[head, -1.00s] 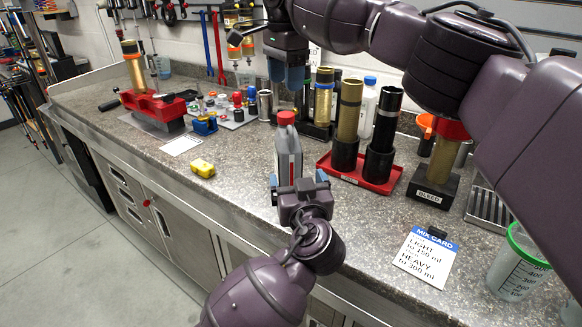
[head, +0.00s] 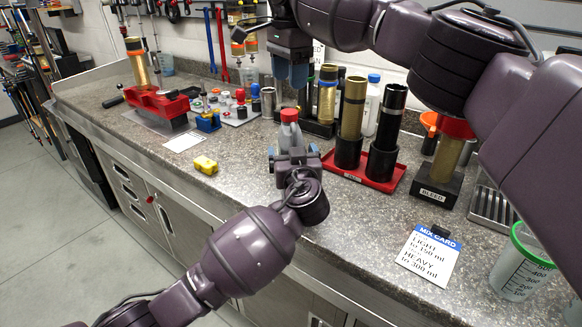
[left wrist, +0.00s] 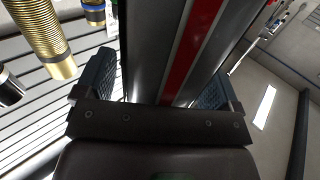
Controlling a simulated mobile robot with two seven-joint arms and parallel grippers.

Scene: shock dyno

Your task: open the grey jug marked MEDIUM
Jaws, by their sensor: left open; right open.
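The grey jug (head: 290,136) with a red cap (head: 289,115) stands upright on the counter; no MEDIUM marking is readable. My left gripper (head: 293,155) is low at its near side and hides its lower part. In the left wrist view the jug's grey body with a red stripe (left wrist: 186,55) rises between the two open blue fingers, one on each side. I cannot tell whether they touch it. My right gripper (head: 290,72) hangs open and empty above the back of the counter, apart from the jug and its cap.
Right of the jug, a red tray (head: 381,183) holds dark and brass cylinders. A yellow block (head: 205,165) lies to the left. A mix card (head: 429,255) and a green-rimmed beaker (head: 520,262) are at the right. The counter between yellow block and jug is clear.

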